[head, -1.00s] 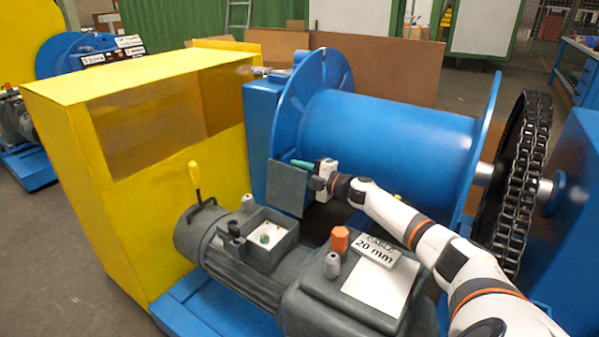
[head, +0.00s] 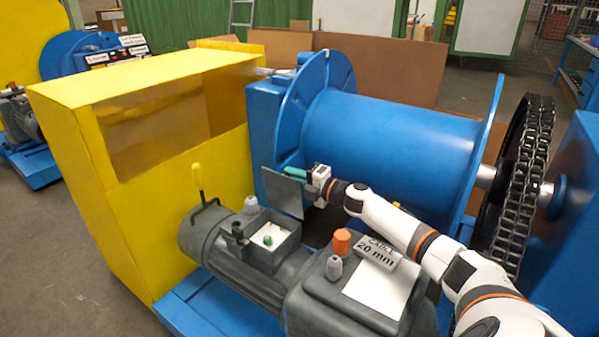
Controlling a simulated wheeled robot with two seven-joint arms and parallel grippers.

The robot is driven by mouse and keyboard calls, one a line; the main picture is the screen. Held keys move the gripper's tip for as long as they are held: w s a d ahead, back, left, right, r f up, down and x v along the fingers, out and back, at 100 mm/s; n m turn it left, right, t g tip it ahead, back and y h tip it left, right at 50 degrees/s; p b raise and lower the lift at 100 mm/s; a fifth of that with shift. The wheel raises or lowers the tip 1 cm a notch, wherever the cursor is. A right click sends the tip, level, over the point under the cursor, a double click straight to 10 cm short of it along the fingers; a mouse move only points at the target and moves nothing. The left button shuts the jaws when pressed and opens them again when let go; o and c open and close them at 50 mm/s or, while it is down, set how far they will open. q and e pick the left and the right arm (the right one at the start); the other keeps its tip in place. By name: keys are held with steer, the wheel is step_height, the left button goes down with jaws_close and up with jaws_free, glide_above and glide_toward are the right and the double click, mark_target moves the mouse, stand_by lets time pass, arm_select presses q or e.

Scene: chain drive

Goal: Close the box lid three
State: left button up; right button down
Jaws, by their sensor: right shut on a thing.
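The grey terminal box (head: 268,262) on top of the motor is open, and its white inside (head: 270,236) with a small green part shows. A flat grey square lid (head: 282,192) is held tilted in the air above and behind the box, apart from it. My right gripper (head: 303,178) is shut on the lid, at a green piece (head: 295,173) by the lid's upper right edge. The fingertips are partly hidden. My left gripper is not in view.
A grey cap (head: 251,205) and a dark fitting (head: 238,234) stand at the box. A yellow-handled lever (head: 198,176) rises at the motor's left end. A yellow housing (head: 175,220) stands left, and a blue drum (head: 390,145) lies behind my right arm.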

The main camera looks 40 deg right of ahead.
steer(key=shift+s+a+n, duration=0.2)
steer(key=shift+a+n, duration=0.3)
steer(key=shift+a, duration=0.1)
steer(key=shift+s+a+n, duration=0.15)
steer(key=shift+a+n, duration=0.35)
steer(key=shift+a, duration=0.1)
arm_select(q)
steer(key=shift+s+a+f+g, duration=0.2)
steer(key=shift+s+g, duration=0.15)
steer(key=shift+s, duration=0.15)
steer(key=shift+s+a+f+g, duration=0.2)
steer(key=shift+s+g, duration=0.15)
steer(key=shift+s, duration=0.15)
arm_select(e)
steer(key=shift+s+a+f+n, duration=0.15)
steer(key=shift+s+a+n, duration=0.05)
steer(key=shift+a+n, duration=0.55)
steer(key=c, duration=1.2)
jaws_free()
steer(key=shift+c, duration=0.2)
